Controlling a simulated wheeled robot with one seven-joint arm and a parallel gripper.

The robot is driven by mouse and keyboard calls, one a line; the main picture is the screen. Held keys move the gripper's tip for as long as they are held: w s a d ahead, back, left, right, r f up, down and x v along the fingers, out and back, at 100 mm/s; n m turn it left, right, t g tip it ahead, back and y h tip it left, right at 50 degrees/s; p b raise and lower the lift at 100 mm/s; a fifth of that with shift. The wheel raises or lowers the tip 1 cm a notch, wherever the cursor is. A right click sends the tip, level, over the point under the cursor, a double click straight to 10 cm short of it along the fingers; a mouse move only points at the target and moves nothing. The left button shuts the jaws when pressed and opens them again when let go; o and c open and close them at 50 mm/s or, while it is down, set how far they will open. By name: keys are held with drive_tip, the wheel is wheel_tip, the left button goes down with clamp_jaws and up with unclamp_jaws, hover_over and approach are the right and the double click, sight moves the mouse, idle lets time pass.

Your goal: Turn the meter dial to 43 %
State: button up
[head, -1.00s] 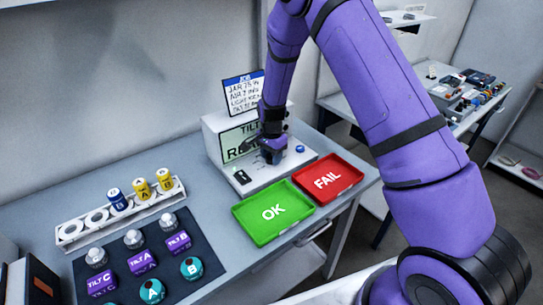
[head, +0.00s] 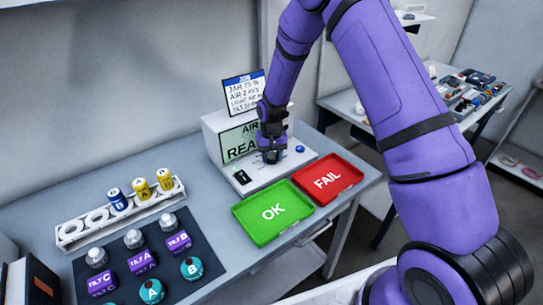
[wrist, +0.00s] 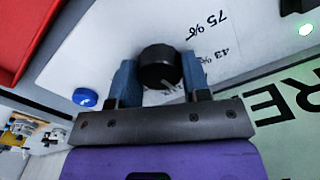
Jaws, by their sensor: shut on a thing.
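The meter (head: 212,140) is a white box at the back of the table, with a display reading "AIR" and "REA…", partly hidden by my arm. Its black dial (wrist: 158,66) sits on the white panel between my fingers in the wrist view. Printed marks "75 %" and "43 %" lie beside the dial; a pale pointer line on the dial faces the lower right of that view, and I cannot tell which mark it meets. My gripper (wrist: 160,82) is shut on the dial from both sides.
A blue button (wrist: 85,97) and a lit green lamp (wrist: 306,30) are on the meter. A green OK tray (head: 272,213) and a red FAIL tray (head: 327,178) lie in front. A job card (head: 243,92) stands above. A rack (head: 120,212) of coloured cylinders is left.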

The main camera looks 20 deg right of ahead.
drive_tip(key=n, duration=0.5)
drive_tip(key=shift+n, duration=0.3)
drive_tip(key=n, duration=0.4)
drive_tip(key=shift+n, duration=0.4)
drive_tip(key=o, duration=0.9)
wheel_tip(320, 180, up, 11)
drive_tip(key=shift+f, duration=0.1)
idle(0.3)
